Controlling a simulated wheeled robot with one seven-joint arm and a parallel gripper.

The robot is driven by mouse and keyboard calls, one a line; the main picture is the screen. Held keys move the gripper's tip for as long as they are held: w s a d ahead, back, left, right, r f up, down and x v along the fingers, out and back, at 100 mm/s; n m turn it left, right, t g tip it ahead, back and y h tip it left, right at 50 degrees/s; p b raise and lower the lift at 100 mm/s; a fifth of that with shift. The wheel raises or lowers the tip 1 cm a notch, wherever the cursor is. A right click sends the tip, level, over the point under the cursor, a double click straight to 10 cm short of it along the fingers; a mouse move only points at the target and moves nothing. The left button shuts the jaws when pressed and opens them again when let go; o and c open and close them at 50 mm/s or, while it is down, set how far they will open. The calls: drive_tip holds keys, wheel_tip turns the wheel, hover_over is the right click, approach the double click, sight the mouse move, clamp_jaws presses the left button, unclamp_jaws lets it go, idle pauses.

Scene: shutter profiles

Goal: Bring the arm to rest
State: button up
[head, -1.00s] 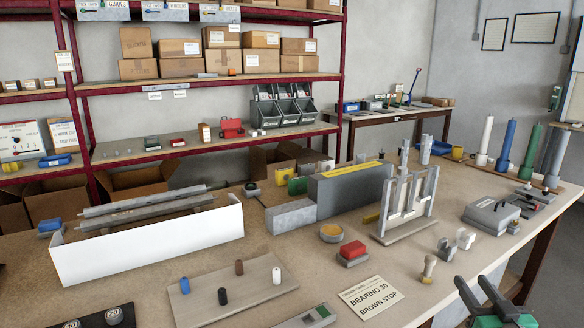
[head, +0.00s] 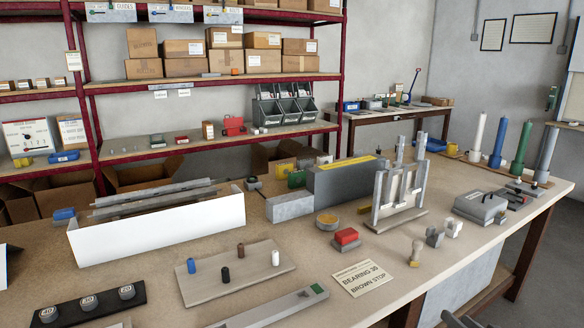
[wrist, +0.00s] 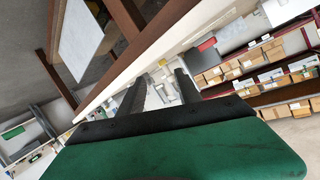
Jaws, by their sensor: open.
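My gripper (head: 462,318) shows only as grey finger parts at the bottom right edge of the head view, low beside the front edge of the workbench. The rest of the arm is out of that view. In the wrist view its two dark fingers (wrist: 158,92) stand apart above the green gripper body. The space between the fingers looks empty. No object is held.
The workbench (head: 130,285) carries a white channel (head: 160,233), a board with small coloured stops (head: 236,275), a card (head: 364,278), a red block (head: 346,237) and an upright frame (head: 402,190). Shelves (head: 210,80) stand behind. Floor shows at the right.

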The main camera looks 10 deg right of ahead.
drive_tip(key=s+a+f+m+g+y, duration=0.15)
drive_tip(key=s+f+g, duration=0.3)
drive_tip(key=f, duration=0.45)
drive_tip(key=s+a+f+m+g+y, duration=0.1)
drive_tip(key=s+a+f+m+g, duration=0.15)
drive_tip(key=s, duration=0.45)
drive_tip(key=s+a+f+m+g, duration=0.2)
drive_tip(key=s+a+f+g, duration=0.15)
drive_tip(key=s, duration=0.25)
drive_tip(key=w+a+r+n+p, duration=0.3)
drive_tip(key=w+a+r+n, duration=0.2)
drive_tip(key=a+r, duration=0.4)
drive_tip(key=w+a+r+n+p, duration=0.3)
drive_tip(key=w+a+r+n, duration=0.3)
drive_tip(key=a+r, duration=0.4)
drive_tip(key=w+a+h, duration=0.1)
drive_tip(key=a, duration=0.3)
drive_tip(key=shift+w+g, duration=0.1)
drive_tip(key=shift+g, duration=0.15)
